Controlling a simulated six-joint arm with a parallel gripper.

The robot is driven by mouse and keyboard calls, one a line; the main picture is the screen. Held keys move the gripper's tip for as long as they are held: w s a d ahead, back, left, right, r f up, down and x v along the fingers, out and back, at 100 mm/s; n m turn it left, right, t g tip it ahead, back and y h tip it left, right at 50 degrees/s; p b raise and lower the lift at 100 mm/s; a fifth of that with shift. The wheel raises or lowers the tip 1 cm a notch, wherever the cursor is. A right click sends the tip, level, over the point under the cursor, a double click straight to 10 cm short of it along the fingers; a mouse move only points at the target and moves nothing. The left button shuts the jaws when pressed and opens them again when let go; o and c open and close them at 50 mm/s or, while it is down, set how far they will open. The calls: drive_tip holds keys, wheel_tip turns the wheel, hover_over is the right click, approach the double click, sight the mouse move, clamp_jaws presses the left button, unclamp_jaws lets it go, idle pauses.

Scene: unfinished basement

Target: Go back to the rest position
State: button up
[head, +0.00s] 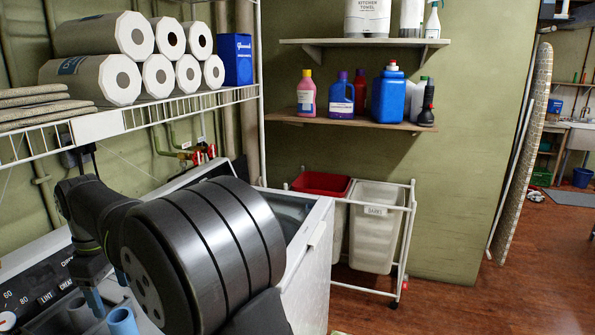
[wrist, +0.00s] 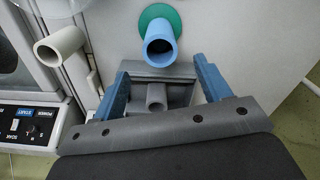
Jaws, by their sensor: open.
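My gripper (head: 106,289) is at the lower left in the head view, pointing down over the top of a white appliance, partly hidden by my arm. In the wrist view my gripper (wrist: 162,70) has its two blue fingers spread wide, with nothing clasped between them. A blue tube (wrist: 160,46) on a green round base stands beyond the fingertips. A pale grey tube (wrist: 60,45) is to the left. The blue tube (head: 122,322) also shows at the bottom of the head view.
An appliance control panel (head: 45,290) is at the lower left. A wire shelf (head: 140,117) with paper rolls is above it. Bottles stand on a wall shelf (head: 345,122). A laundry cart with a white bin (head: 375,228) stands beyond the appliance. The floor at right is open.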

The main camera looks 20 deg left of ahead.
sight(125, 332)
wheel_tip(125, 332, down, 12)
drive_tip(key=shift+f, duration=0.15)
wheel_tip(125, 332, up, 9)
drive_tip(key=shift+f, duration=0.1)
drive_tip(key=shift+r, duration=0.8)
